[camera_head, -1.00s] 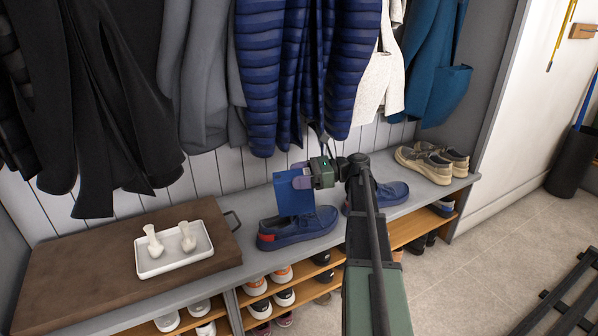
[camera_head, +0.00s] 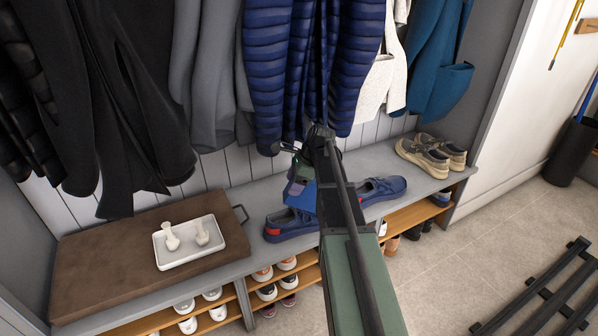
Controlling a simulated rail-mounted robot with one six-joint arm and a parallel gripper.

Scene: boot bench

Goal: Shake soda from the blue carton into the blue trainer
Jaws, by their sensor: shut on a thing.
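My gripper (camera_head: 301,172) is shut on the blue carton (camera_head: 302,196) and is partly hidden by my own arm. The carton looks tilted and is held over the left blue trainer (camera_head: 286,229), which has a red heel patch and sits on the grey bench top. The carton overlaps the trainer's opening in this view; I cannot tell the gap between them or whether any soda is falling. The other blue trainer (camera_head: 383,190) sits to the right, partly behind my arm.
A white tray (camera_head: 170,264) with two pale shoe trees stands on a brown board (camera_head: 90,262) at the left. Beige shoes (camera_head: 430,156) sit at the bench's right end. Coats (camera_head: 280,70) hang close above and behind. Shoes fill the shelves below.

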